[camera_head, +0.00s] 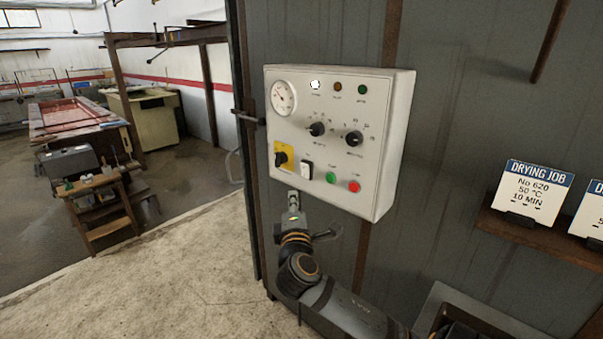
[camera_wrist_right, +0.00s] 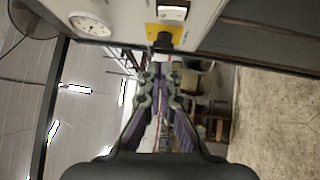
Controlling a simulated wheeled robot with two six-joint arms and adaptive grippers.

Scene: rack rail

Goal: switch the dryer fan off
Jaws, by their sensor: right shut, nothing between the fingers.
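The pale grey dryer control box (camera_head: 385,128) is mounted on the dark panelled wall. Near its lower left is a black rotary switch on a yellow plate (camera_head: 284,155). Right of it is a white rocker switch (camera_head: 306,170) with a dark frame; its small label is unreadable. A green button (camera_head: 331,177) and a red button (camera_head: 354,186) follow. My right gripper (camera_head: 293,196) is shut and empty, just below the box's lower left. In the right wrist view, its fingertips (camera_wrist_right: 162,70) point toward the yellow plate (camera_wrist_right: 165,32), with the rocker (camera_wrist_right: 172,12) beyond. My left gripper is not in view.
The box also has a gauge (camera_head: 284,97), a bright white lamp (camera_head: 315,85), two darker lamps and two black dials (camera_head: 317,129). A shelf (camera_head: 538,239) with a drying job card (camera_head: 533,192) is at right. Open floor lies left, with a wooden stand (camera_head: 103,205).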

